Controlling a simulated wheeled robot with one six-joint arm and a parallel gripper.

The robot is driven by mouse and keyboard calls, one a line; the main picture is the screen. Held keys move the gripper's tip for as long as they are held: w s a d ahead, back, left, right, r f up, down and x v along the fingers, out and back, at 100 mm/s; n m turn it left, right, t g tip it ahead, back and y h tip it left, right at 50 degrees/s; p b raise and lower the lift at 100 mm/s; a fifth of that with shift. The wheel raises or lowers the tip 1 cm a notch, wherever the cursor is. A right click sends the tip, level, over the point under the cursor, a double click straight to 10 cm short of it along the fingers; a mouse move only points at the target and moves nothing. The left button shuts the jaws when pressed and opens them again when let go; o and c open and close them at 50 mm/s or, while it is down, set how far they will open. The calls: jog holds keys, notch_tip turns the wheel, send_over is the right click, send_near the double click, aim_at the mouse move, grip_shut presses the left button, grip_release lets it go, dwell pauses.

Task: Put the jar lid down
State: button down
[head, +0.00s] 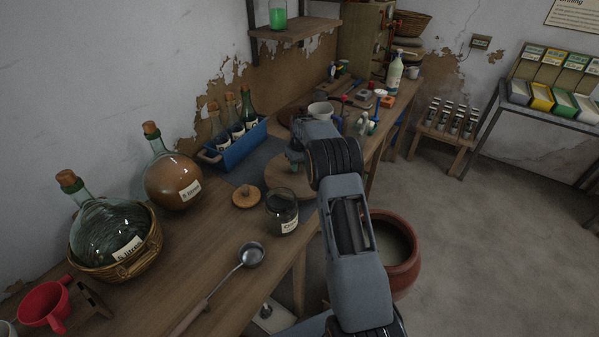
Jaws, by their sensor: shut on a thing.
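A large round wooden lid (283,184) is over the dark mat on the workbench, behind the glass jar. My gripper (294,160) is at its top and shut on it; the fingertips are small and partly hidden by my arm. I cannot tell whether the lid touches the mat. A smaller wooden lid with a knob (245,197) lies on the bench, left of an open glass jar (282,213) with a label. A red-brown clay jar (405,277) stands open on the floor side, partly behind my arm.
A blue bottle carrier (238,146) stands behind the mat. Two demijohns (172,181) (108,232) stand at the left, one in a basket. A ladle (250,256) and red funnel (44,304) lie in front. Bare bench shows between the demijohns and ladle.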

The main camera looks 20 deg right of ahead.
aim_at(299, 171)
jog(key=shift+f, duration=1.95)
jog(key=c, duration=1.2)
grip_release()
jog(key=shift+f, duration=0.15)
jog(key=o, duration=0.4)
jog(key=shift+p, duration=0.3)
